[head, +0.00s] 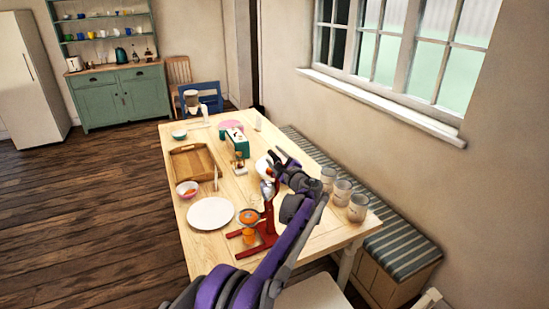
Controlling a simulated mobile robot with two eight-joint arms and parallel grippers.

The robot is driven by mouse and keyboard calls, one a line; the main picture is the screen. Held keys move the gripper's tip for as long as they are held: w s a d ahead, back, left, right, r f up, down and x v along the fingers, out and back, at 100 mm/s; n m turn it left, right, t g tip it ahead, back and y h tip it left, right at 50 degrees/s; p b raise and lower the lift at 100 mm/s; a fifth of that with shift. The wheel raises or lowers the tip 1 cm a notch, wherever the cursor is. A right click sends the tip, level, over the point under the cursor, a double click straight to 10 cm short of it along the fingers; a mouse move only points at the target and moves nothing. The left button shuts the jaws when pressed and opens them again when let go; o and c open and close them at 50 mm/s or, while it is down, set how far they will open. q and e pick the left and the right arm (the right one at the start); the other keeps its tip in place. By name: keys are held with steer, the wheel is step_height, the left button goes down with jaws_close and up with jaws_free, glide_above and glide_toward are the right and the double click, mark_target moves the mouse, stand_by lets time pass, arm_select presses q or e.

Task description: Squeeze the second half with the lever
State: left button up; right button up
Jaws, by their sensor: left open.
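A red lever juicer (268,233) stands at the near end of the wooden table, its base on the tabletop. A grey metal part (266,189) shows near its top. An orange round thing (248,216), perhaps an orange half or a dish holding one, is beside it. A second orange thing (249,237) is at the base. My left arm crosses in front of the juicer's right side. My left gripper (276,164) is open above the table, near the juicer's top. I cannot tell whether it touches the lever. My right gripper is out of view.
A white plate (210,213), a small bowl (187,188) and a wooden tray (188,162) are left of the juicer. Several glass jars (342,191) stand on the right edge. A green-and-white device (236,142) is farther back. A striped bench (400,244) runs along the wall.

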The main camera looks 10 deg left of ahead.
arm_select(q)
steer(key=b+v, duration=0.1)
steer(key=v, duration=0.9)
steer(key=shift+b, duration=0.4)
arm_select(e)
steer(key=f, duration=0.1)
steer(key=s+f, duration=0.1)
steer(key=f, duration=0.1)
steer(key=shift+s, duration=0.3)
arm_select(q)
steer(key=shift+d, duration=0.1)
steer(key=shift+f, duration=0.15)
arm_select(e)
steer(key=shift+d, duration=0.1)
